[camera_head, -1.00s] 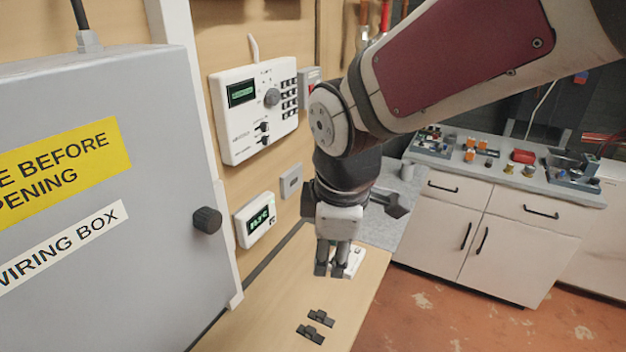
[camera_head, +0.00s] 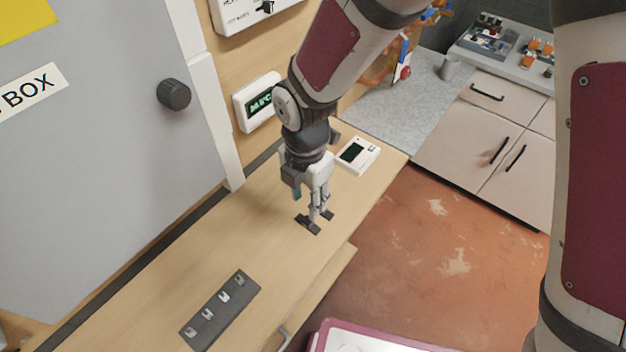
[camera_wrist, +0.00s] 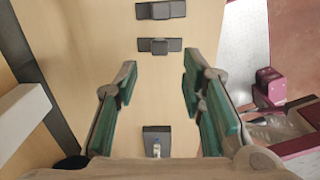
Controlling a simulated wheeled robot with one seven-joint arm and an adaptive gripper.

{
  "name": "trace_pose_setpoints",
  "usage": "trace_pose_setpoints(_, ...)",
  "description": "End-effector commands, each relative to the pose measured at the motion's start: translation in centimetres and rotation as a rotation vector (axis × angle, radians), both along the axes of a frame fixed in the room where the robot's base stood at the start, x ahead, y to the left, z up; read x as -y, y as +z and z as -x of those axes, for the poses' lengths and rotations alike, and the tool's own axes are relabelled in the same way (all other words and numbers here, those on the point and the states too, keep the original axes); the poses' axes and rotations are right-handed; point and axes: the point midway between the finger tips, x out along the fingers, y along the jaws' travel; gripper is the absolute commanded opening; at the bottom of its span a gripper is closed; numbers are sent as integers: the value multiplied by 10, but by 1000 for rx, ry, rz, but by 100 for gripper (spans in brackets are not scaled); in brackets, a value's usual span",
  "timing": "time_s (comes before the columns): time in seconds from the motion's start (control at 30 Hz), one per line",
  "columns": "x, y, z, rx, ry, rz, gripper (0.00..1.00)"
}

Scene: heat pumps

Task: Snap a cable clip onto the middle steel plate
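Two dark cable clips lie on the wooden bench, the nearer clip (camera_head: 308,224) and the farther clip (camera_head: 327,214). They also show in the wrist view as one clip (camera_wrist: 159,46) and another clip (camera_wrist: 160,10). My gripper (camera_head: 319,216) is low over the clips; whether it touches one is unclear. In the wrist view my gripper (camera_wrist: 160,85) has its green-padded fingers apart with bare wood between them. A dark strip (camera_head: 206,332) with several small steel plates (camera_head: 224,297) lies nearer the camera. Its end (camera_wrist: 157,131) shows in the wrist view with one plate (camera_wrist: 157,147).
A white handheld device with a dark screen (camera_head: 358,154) lies behind the gripper. The grey wiring box (camera_head: 100,190) and its knob (camera_head: 173,95) stand at the left. A wall display (camera_head: 257,101) is beside the arm. Bare bench (camera_head: 190,255) lies between strip and clips.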

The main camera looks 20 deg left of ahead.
Motion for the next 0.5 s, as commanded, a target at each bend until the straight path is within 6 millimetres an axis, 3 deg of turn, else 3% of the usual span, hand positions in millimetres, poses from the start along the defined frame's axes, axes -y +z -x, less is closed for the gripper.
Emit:
trace_pose_setpoints(0.3, 1, -46, -2, -2, -1, 1, 37)
trace_pose_setpoints(0.5, 1, -62, -2, 0, -3, 1, 37)
